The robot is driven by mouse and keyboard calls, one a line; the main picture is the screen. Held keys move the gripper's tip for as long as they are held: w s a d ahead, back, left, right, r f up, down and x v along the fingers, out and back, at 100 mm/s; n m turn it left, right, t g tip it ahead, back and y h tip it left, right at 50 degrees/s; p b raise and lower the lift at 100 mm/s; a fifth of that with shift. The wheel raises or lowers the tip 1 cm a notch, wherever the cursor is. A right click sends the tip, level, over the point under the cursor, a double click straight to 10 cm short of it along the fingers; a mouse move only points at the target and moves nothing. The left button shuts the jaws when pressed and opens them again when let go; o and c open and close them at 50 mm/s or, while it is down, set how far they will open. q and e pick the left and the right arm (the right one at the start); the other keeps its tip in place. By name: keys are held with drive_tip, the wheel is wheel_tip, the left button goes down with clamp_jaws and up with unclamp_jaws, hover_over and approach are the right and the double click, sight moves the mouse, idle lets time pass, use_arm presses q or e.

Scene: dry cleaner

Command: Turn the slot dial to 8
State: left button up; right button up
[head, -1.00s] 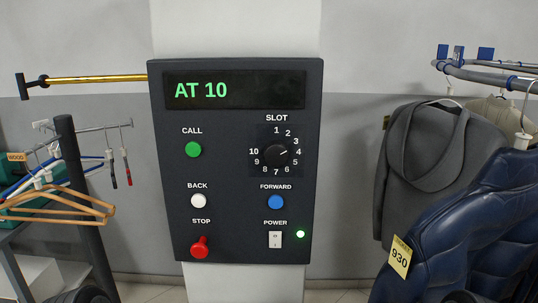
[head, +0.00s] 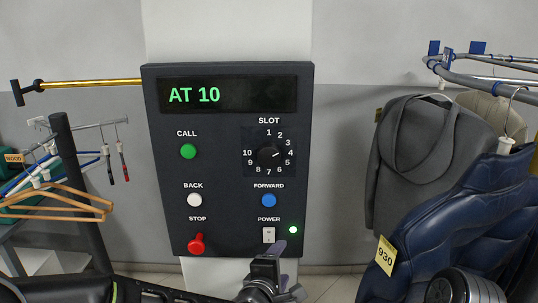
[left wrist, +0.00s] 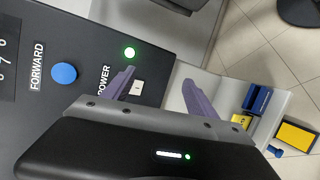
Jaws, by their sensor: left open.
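The slot dial (head: 268,156) is a black round knob on the dark control panel, ringed by numbers 1 to 10. Its white mark points right, roughly at the 4. The green display (head: 195,95) reads AT 10. My left gripper (head: 285,270) is at the panel's lower edge, below the dial and near the power switch. In the left wrist view its purple fingers (left wrist: 160,88) are apart with nothing between them, beside the power switch (left wrist: 137,87). The dial is not visible in that view. My right gripper is not in view.
Near the dial are a green call button (head: 188,151), a white back button (head: 194,200), a blue forward button (head: 269,200) and a red stop knob (head: 196,243). Hangers (head: 60,200) stand left; a grey coat (head: 415,165) and blue jacket (head: 450,230) hang right.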

use_arm(q)
wheel_tip(320, 180, up, 15)
drive_tip(key=n+t+y, duration=0.2)
drive_tip(key=n+t, duration=0.1)
drive_tip(key=n, duration=0.7)
drive_tip(key=n+t+y+p, duration=0.1)
drive_tip(key=n+t+y, duration=0.15)
drive_tip(key=n, duration=0.65)
approach(269, 159)
drive_tip(key=shift+w+r+g, duration=0.35)
drive_tip(key=w+p, duration=0.3)
drive_tip(key=w, duration=0.4)
drive_tip(key=shift+w, duration=0.5)
drive_tip(key=shift+c, duration=0.4)
drive_tip(key=c, duration=1.3)
